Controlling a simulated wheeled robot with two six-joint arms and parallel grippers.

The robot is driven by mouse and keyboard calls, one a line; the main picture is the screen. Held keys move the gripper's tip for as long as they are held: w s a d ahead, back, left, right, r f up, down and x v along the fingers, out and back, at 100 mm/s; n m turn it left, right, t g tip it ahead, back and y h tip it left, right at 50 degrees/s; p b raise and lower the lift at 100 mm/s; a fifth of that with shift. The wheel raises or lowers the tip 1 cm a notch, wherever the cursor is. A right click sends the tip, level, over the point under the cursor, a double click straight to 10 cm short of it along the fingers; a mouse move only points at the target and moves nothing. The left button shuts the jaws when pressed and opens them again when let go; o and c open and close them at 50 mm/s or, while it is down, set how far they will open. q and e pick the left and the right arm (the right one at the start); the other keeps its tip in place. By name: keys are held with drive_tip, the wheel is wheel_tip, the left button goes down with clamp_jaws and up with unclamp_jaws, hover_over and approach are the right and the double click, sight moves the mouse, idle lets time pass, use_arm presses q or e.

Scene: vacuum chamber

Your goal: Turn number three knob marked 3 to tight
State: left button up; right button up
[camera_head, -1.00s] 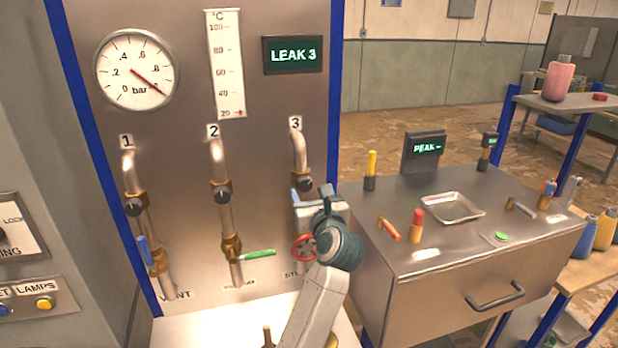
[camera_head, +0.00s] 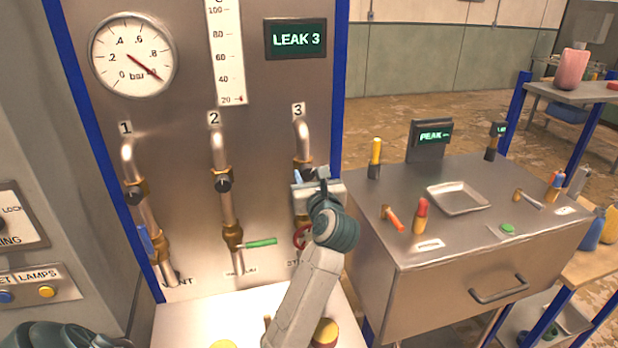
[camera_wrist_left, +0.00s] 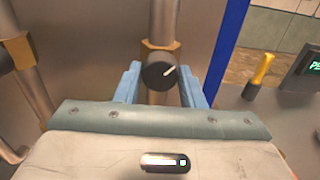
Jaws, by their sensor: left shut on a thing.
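The number three knob (camera_wrist_left: 158,76) is round and black, with a white pointer line slanting up to the right. It sits on a brass fitting of the pipe (camera_head: 304,140) under the label 3 (camera_head: 298,109). My left gripper (camera_wrist_left: 160,70) has its blue fingers on either side of this knob and is shut on it. In the head view my left gripper (camera_head: 306,177) and wrist hide most of the knob. The display (camera_head: 296,39) reads LEAK 3. My right gripper is not in view.
Knobs 2 (camera_head: 223,185) and 1 (camera_head: 133,196) are to the left. A steel cabinet (camera_head: 440,254) with loose tools on top stands close on the right.

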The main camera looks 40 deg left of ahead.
use_arm(q)
drive_tip(key=shift+m, duration=1.5)
drive_tip(key=m, duration=0.3)
drive_tip(key=shift+m, duration=1.5)
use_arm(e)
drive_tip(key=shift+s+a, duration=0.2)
use_arm(q)
drive_tip(key=shift+m, duration=0.3)
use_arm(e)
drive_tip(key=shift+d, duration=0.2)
use_arm(q)
drive_tip(key=o, duration=1)
drive_tip(key=shift+a, duration=0.1)
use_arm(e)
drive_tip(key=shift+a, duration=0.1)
